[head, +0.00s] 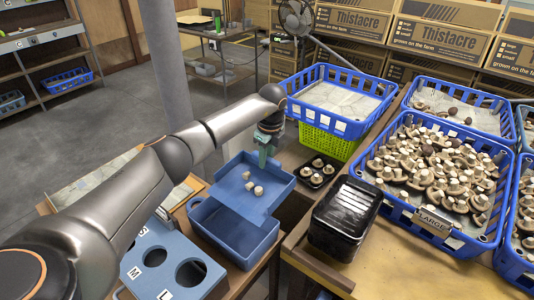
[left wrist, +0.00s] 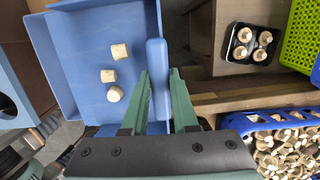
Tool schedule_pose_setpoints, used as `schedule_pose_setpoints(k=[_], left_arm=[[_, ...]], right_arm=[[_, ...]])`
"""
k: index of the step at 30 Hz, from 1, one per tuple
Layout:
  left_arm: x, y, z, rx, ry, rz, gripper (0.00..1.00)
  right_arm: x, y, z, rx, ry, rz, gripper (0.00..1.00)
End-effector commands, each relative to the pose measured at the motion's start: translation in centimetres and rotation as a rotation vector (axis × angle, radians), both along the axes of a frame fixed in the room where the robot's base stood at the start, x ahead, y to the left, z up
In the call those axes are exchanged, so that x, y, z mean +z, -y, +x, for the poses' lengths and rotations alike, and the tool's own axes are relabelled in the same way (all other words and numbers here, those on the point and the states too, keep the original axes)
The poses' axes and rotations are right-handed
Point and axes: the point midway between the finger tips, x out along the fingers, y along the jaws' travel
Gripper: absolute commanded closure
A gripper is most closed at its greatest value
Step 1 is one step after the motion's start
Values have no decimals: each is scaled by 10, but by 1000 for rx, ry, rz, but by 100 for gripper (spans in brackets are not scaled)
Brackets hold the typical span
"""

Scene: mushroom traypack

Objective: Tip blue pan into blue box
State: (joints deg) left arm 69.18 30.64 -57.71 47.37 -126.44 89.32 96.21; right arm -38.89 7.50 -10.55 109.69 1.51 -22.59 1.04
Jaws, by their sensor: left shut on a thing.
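My left gripper (head: 266,146) is shut on the handle (left wrist: 157,62) of the blue pan (head: 228,184). The pan also shows in the left wrist view (left wrist: 82,60). Three pale mushroom stem pieces (head: 250,186) lie on its floor, also seen in the left wrist view (left wrist: 114,75). The blue box (head: 262,248) stands in front of and below the pan. The pan overlaps its far part in the head view; I cannot tell whether they touch. The box's inside is partly hidden. My right gripper is not in view.
A blue panel with round holes (head: 145,272) stands left of the box. A black tray stack (head: 345,210) and a small mushroom punnet (head: 318,171) are to the right. Blue crates of mushrooms (head: 405,205) fill the right side. A green crate (head: 325,143) supports a blue crate behind.

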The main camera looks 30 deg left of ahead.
Motion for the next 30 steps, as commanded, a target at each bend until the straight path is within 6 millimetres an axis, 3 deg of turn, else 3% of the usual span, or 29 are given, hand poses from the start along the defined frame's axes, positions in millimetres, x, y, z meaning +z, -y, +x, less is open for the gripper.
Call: schedule_pose_setpoints(k=[12, 26, 30], left_arm=[[17, -2, -16, -3, 146, -11, 100], [33, -3, -40, -3, 363, -30, 100], [36, -5, -47, -1, 424, -35, 100]], right_arm=[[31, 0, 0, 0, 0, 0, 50], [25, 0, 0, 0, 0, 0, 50], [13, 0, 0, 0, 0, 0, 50]])
